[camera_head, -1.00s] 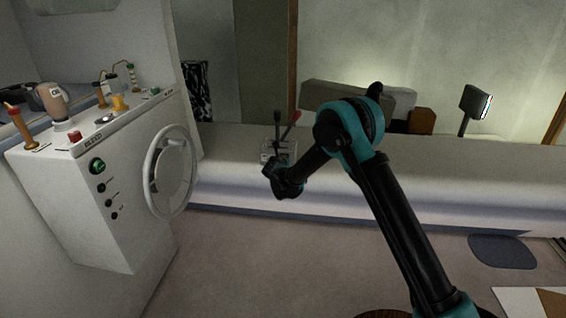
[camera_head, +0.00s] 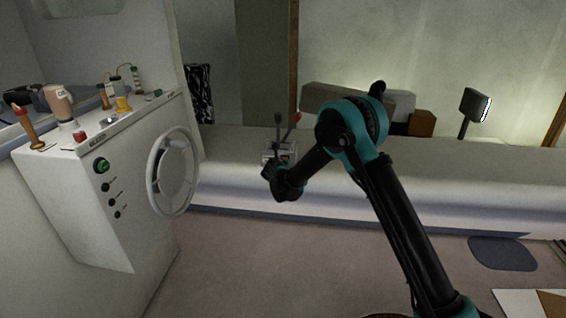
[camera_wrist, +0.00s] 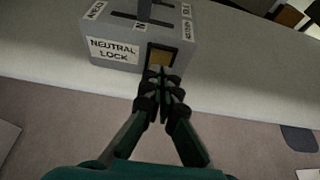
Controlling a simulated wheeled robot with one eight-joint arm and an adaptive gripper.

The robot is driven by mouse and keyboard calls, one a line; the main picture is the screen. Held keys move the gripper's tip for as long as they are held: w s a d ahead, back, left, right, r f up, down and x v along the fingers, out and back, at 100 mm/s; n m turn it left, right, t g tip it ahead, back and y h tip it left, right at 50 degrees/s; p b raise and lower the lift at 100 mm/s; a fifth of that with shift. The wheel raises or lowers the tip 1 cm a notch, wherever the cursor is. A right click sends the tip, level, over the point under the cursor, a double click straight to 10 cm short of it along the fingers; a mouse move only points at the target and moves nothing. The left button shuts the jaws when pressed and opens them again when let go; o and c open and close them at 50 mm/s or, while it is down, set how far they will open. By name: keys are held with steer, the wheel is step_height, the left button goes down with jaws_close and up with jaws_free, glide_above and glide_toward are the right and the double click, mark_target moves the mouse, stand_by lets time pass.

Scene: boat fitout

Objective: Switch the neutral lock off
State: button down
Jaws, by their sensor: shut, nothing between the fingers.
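The control box is grey, with a white label reading "NEUTRAL LOCK" (camera_wrist: 113,50) on its front face. Right of the label, in the wrist view, is the neutral lock switch (camera_wrist: 161,56), a yellowish rocker in a dark frame. My gripper (camera_wrist: 163,72) is shut and empty, its fingertips at the lower part of the switch and partly covering it. I cannot tell whether they touch. In the head view the control box (camera_head: 270,155) sits on the white ledge, with a black lever and a red-tipped lever on top; my gripper hides part of it.
A white console (camera_head: 75,195) with a steering wheel (camera_head: 173,172) stands at the left. Dark boxes (camera_head: 423,123) and a small screen (camera_head: 474,105) stand behind the ledge at the right. The floor before the ledge (camera_head: 330,220) is mostly open.

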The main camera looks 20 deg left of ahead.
steer(key=w+r+v, duration=0.1)
steer(key=r+v, duration=0.1)
steer(key=v, duration=0.8)
steer(key=shift+s+r, duration=0.25)
steer(key=shift+s, duration=0.05)
steer(key=d+r+m+g+h, duration=0.15)
steer(key=d+m, duration=0.55)
steer(key=d, duration=0.8)
steer(key=d+r+m+g+h, duration=0.15)
steer(key=d+m, duration=0.55)
steer(key=d, duration=0.7)
steer(key=s+d+f+m+g+h, duration=0.1)
steer(key=s+d+m, duration=0.4)
steer(key=d, duration=0.4)
steer(key=s+d+m+g+h, duration=0.1)
steer(key=s+d+m+g, duration=0.1)
steer(key=s+d+m, duration=0.45)
steer(key=s+d+f+m+g+y, duration=0.1)
steer(key=s+d+f+m, duration=0.2)
steer(key=s+d+m, duration=0.3)
steer(key=s+d+f+m+g+y, duration=0.1)
steer(key=s+d+f+m, duration=0.2)
steer(key=s, duration=1.1)
steer(key=d+m, duration=0.3)
steer(key=m, duration=0.1)
steer(key=shift+g, duration=0.3)
